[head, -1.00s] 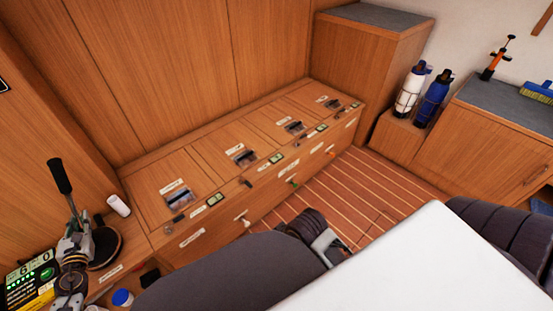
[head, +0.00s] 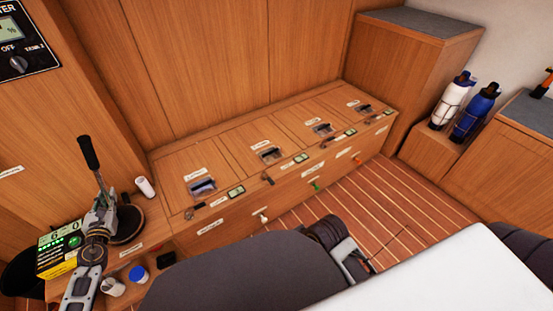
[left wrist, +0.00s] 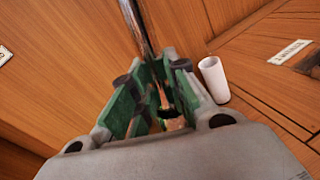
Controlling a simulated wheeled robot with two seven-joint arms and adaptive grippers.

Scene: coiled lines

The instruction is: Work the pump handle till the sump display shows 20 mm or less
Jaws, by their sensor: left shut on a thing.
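The pump handle (head: 88,152) has a black grip on a metal rod and leans up and left beside its round black base (head: 130,224). My left gripper (head: 102,203) is shut on the rod below the grip. In the left wrist view the rod (left wrist: 134,22) runs up from between the green-padded fingers (left wrist: 157,98). My right gripper is not in view.
A white cup (head: 113,287) and a blue-lidded jar (head: 138,274) stand in front. A dial panel (head: 22,40) is at upper left. A latched bench (head: 250,178) extends right.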

